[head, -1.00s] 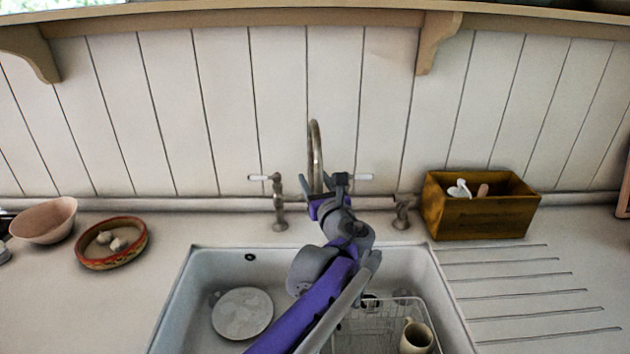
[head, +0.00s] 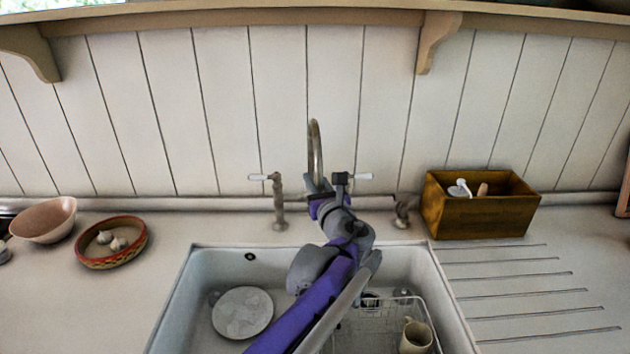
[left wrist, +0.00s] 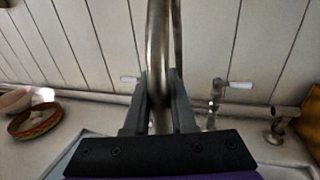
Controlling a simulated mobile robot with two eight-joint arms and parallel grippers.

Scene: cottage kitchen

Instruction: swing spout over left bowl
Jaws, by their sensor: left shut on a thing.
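The metal spout (head: 316,145) is a tall curved pipe behind the sink, between two tap handles. It also shows large in the left wrist view (left wrist: 159,45). My left gripper (head: 319,190) is shut on the spout, with a finger on each side of it in the left wrist view (left wrist: 159,88). The white sink (head: 215,275) lies below; my left arm crosses its middle, so I cannot tell whether a divider splits it into bowls. The spout's outlet end is hidden by my gripper. My right gripper is not in view.
The left tap (head: 278,205) stands close beside the gripper; the right tap (head: 402,210) is partly visible. A plate (head: 243,312) and wire rack with a mug (head: 415,337) are in the sink. A wooden box (head: 480,217) stands right, a garlic dish (head: 112,258) and pink bowl (head: 43,220) left.

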